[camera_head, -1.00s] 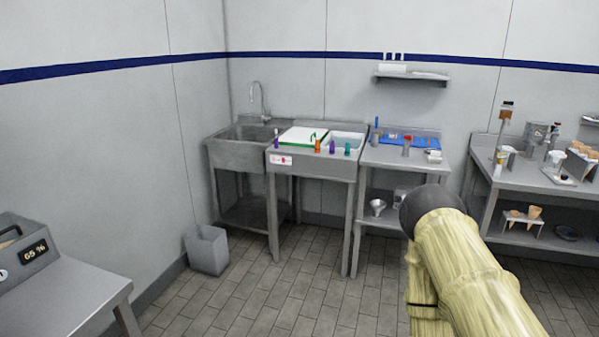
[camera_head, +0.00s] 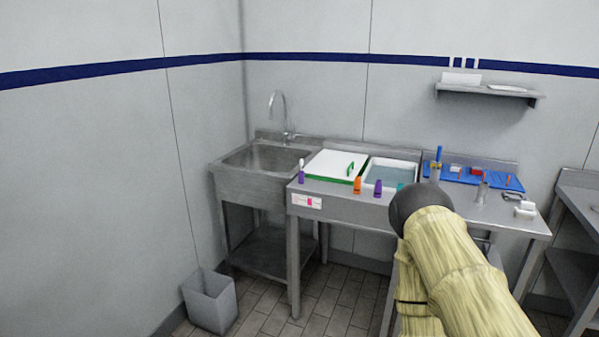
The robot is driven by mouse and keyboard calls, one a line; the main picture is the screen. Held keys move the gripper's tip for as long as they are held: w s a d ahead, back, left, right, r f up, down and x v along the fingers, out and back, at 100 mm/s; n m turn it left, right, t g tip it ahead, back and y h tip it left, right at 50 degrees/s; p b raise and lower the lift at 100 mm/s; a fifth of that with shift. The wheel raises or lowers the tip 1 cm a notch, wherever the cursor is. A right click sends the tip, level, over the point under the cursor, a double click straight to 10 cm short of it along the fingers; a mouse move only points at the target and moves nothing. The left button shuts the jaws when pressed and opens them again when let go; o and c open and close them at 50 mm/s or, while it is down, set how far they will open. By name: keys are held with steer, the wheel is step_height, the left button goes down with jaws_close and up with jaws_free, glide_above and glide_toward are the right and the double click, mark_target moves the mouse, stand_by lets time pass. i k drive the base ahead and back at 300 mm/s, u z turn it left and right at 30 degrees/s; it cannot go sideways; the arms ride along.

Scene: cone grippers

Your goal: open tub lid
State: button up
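A tub with a white lid (camera_head: 334,166) edged in green sits in the counter just right of the sink. The lid lies flat over the tub, and a green handle (camera_head: 350,168) stands on its right part. An open tub of bluish liquid (camera_head: 391,172) is set in the same counter to its right. My arm rises from the lower right, and its dark rounded joint covers part of the counter front. My gripper is outside the picture.
A steel sink (camera_head: 262,160) with a tall tap is at the left. Purple, orange and teal small items stand along the counter's front edge. A grey bin (camera_head: 210,301) stands on the floor, with clear floor in front.

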mark_target(328, 163)
steer(key=u, duration=0.1)
steer(key=i, duration=1.7)
steer(key=u, duration=0.1)
